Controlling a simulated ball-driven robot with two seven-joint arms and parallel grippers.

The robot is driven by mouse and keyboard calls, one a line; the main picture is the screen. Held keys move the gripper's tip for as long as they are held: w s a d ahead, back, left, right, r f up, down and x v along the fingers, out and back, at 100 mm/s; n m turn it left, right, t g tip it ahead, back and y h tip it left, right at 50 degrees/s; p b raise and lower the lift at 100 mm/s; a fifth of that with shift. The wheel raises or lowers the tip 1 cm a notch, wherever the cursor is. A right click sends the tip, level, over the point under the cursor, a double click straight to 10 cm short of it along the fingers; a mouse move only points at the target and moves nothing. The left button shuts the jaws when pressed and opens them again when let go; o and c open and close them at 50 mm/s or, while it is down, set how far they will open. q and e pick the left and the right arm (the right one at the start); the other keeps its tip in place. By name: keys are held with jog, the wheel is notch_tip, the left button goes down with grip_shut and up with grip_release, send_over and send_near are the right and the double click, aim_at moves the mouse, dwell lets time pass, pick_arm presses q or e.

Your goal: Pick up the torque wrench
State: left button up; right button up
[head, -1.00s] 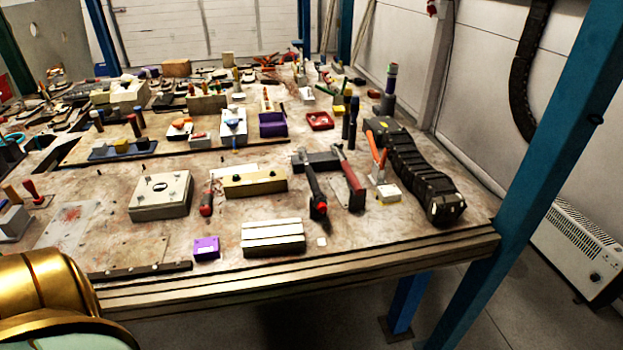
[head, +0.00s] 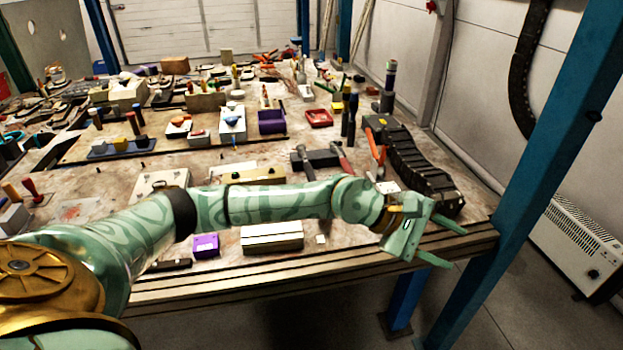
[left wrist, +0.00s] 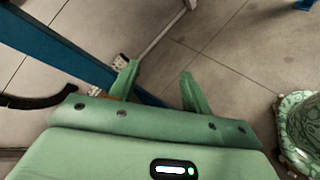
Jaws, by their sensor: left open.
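In the left wrist view the two fingers (left wrist: 160,68) stand apart, with only floor and a blue post beyond. I cannot surely tell which tool is the torque wrench. A long tool with a metal head (head: 305,163) lies on the table beside a dark block; my left arm hides its black, red-ended handle. A red-handled tool (head: 343,159) lies to its right, also partly hidden. Both are left of and behind the gripper. My right gripper is not in view.
A black ribbed cable chain (head: 412,165) lies along the table's right side, close behind my gripper. A blue post (head: 530,160) stands at the right. A purple box (head: 206,246) and a pale ribbed block (head: 271,237) sit near the table's front edge (head: 300,277).

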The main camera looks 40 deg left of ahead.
pick_arm(q)
jog(key=w+a+f+m+y, duration=0.1)
jog(key=w+a+m+y, duration=0.3)
jog(key=a, duration=0.7)
jog(key=g+y, duration=0.1)
jog(key=y, duration=1)
send_near(311, 176)
jog(key=shift+n, duration=0.3)
jog(key=b+x, duration=0.4)
jog(key=shift+w+a+f, duration=0.15)
jog(key=shift+a, duration=0.05)
jog(key=b+x, duration=0.1)
jog(key=x, duration=0.1)
jog(key=b+x, duration=0.1)
jog(key=x, duration=0.2)
jog(key=shift+w+d+f+b, duration=0.1)
jog(key=shift+d+f+b, duration=0.05)
jog(key=shift+f+b, duration=0.2)
jog(key=shift+r+h, duration=0.15)
jog(key=shift+h, duration=0.15)
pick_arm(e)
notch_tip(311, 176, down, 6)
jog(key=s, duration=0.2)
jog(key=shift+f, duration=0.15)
pick_arm(q)
grip_shut()
